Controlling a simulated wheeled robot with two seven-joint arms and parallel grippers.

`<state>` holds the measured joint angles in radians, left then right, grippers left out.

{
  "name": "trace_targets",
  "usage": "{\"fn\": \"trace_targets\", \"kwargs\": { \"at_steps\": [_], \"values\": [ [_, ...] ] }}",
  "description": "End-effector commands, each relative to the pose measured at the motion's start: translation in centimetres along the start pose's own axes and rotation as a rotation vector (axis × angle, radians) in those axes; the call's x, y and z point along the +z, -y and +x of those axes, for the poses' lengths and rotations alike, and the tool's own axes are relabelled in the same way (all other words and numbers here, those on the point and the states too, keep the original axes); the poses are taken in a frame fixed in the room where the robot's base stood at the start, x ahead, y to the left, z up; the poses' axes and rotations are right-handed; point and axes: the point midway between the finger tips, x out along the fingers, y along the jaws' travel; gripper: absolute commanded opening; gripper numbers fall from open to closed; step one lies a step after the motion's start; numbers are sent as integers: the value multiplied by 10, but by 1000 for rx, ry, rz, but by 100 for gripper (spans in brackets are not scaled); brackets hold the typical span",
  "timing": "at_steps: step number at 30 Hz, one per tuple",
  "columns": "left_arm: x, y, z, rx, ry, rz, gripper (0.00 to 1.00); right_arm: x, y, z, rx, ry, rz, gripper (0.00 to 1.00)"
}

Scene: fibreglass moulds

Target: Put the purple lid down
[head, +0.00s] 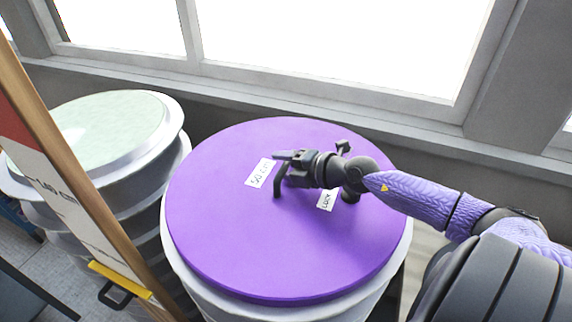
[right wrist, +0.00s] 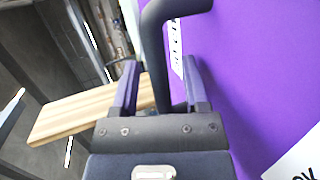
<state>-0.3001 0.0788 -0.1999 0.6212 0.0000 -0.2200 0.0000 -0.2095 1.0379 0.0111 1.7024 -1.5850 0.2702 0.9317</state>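The purple lid (head: 230,235) lies flat on top of a white round mould (head: 262,309) in the head view. It has a dark bar handle (head: 278,188) and white labels, one reading "50 cm" (head: 259,173). My right gripper (head: 284,165) is over the lid at the handle. In the right wrist view the two fingers (right wrist: 160,88) stand apart, with the dark handle (right wrist: 154,45) between them and gaps visible at the sides. The purple lid surface (right wrist: 245,70) fills the right of that view. The handle's far part is partly hidden by my gripper. My left gripper is not in view.
A second white ribbed mould (head: 150,170) with a pale green top (head: 105,125) stands to the left. A wooden-edged board (head: 75,165) with a measure marking crosses the left foreground. A window and grey sill (head: 240,88) run behind the moulds.

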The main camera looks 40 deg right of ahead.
Motion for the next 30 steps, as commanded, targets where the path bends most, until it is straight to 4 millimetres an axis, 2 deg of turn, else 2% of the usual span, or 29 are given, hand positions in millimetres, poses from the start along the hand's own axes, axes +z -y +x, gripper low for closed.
{"fn": "trace_targets", "kwargs": {
  "at_steps": [7, 11, 17, 25, 30],
  "values": [
    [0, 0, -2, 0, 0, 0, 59, 0, -3, -2, 0, 0, 0, 58],
    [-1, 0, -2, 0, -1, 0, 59, 0, 0, -14, -4, 0, 2, 58],
    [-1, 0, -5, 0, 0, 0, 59, -1, -1, -44, -4, -1, 4, 58],
    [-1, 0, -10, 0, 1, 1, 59, 0, -2, -98, -1, 2, 3, 58],
    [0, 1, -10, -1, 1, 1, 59, 0, -2, -118, 0, 1, 2, 58]
  ]
}}
